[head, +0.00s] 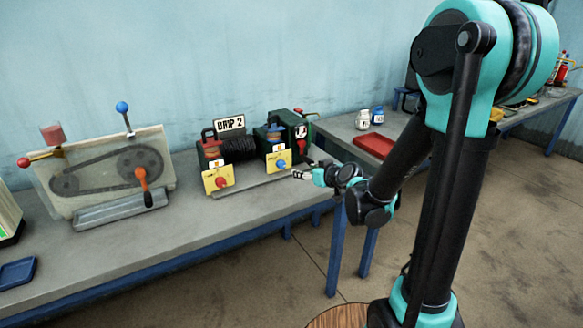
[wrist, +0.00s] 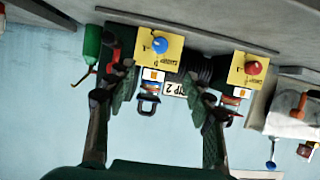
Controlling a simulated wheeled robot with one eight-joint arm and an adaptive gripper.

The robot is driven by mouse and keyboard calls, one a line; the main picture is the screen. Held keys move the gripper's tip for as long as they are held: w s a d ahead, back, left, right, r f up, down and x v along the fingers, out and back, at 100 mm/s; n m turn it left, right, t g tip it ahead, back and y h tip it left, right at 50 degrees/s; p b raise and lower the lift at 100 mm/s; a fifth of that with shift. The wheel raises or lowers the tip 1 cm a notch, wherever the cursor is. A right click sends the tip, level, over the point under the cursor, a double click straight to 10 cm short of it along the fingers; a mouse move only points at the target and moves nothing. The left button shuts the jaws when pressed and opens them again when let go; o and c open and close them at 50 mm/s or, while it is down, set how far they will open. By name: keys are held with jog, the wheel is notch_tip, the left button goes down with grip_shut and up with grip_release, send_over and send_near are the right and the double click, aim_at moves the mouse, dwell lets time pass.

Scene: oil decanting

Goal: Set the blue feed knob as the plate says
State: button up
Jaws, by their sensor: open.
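The blue feed knob (head: 281,164) sits on a yellow dial plate (head: 273,160) on the front of the right-hand lubricator. It also shows in the wrist view (wrist: 159,45), where the scene is upside down. A white plate reading "DRIP 2" (head: 230,124) stands behind the lubricators and shows in the wrist view too (wrist: 174,88). My gripper (head: 300,174) is open and empty, just right of the blue knob in the head view. In the wrist view my fingers (wrist: 163,86) are spread apart, with the knob beyond them. The knob's exact setting is too small to read.
A red knob (head: 221,182) on a similar yellow plate is to the left. A belt-and-pulley guard (head: 100,170) with an orange handle stands farther left. A red tray (head: 373,145) and small jars are on the right. The bench front is mostly clear.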

aim_at(283, 166)
jog(key=x, duration=1.6)
jog(key=shift+w+a, duration=0.1)
jog(key=shift+a, duration=0.2)
jog(key=c, duration=1.2)
jog(key=shift+o, duration=0.2)
jog(key=shift+d, duration=0.1)
jog(key=shift+m+g+y, duration=0.4)
jog(key=shift+m+y, duration=0.3)
jog(key=shift+m, duration=0.3)
jog(key=shift+w+d+f+m+g+y, duration=0.1)
jog(key=shift+m+g+y, duration=0.3)
jog(key=shift+m+y, duration=0.9)
jog(key=shift+m, duration=0.4)
